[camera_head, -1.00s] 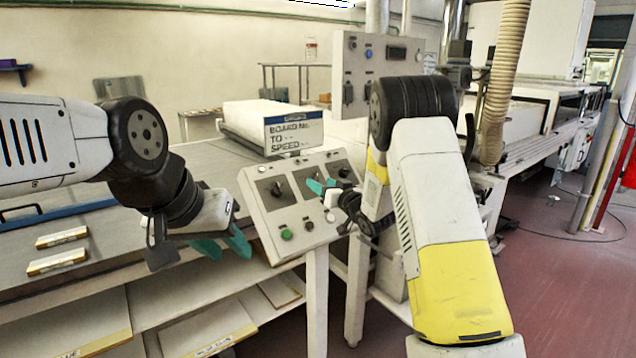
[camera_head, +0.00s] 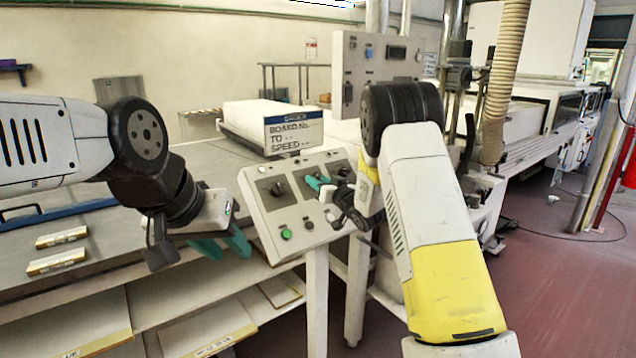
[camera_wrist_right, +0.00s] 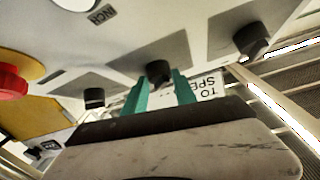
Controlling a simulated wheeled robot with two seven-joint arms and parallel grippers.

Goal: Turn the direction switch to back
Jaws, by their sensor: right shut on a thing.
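A sloped grey control box (camera_head: 262,212) carries three black rotary switches in a row; their labels are too small to read. My right gripper (camera_head: 313,183) is shut on the middle switch knob (camera_wrist_right: 158,70), its teal fingers on either side of it in the right wrist view (camera_wrist_right: 160,92). The left knob (camera_head: 278,188) stands free; in the wrist view it is the knob on the right (camera_wrist_right: 250,38). The third knob (camera_head: 343,169) is also free. I cannot tell which is the direction switch. My left gripper (camera_head: 224,247) is open and empty, left of the box's lower edge.
A green button (camera_head: 286,234) sits low on the box. A red button (camera_wrist_right: 12,80) on a yellow plate is at the wrist view's left. A board sign (camera_head: 293,132) stands behind the box. A table with shelves (camera_head: 160,310) is at left.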

